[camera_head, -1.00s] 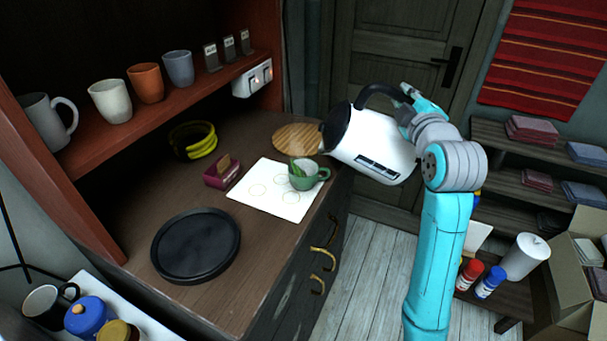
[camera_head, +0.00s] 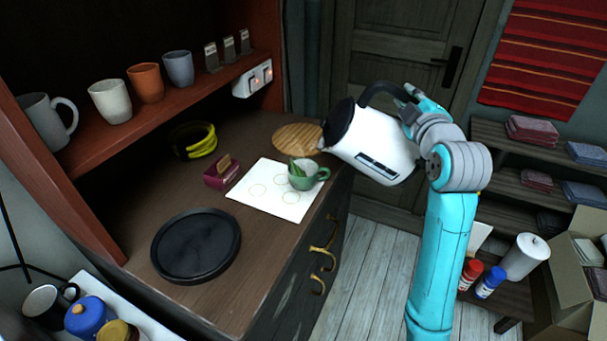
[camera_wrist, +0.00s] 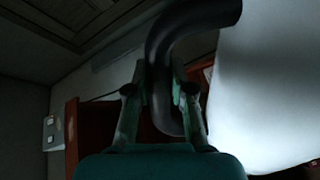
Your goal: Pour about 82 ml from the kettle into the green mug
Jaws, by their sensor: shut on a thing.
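The white kettle (camera_head: 373,147) with a black lid and black handle is tilted to the left in the head view, in the air above the right edge of the counter. My gripper (camera_head: 408,97) is shut on its handle; the wrist view shows the black handle (camera_wrist: 163,85) between the fingers (camera_wrist: 160,100) and the white kettle body (camera_wrist: 270,85) beside them. The green mug (camera_head: 305,178) stands upright on a white sheet (camera_head: 258,203), below and left of the spout. Something green sticks up inside the mug. No stream of water is visible, and the mug's fill level cannot be told.
A round wooden board (camera_head: 291,137) lies behind the sheet. A dark red holder (camera_head: 217,179), a yellow coil (camera_head: 203,150) and a black round tray (camera_head: 196,245) are on the counter (camera_head: 262,245). Cups stand on the shelf (camera_head: 165,108) above. The counter's front edge is near the mug.

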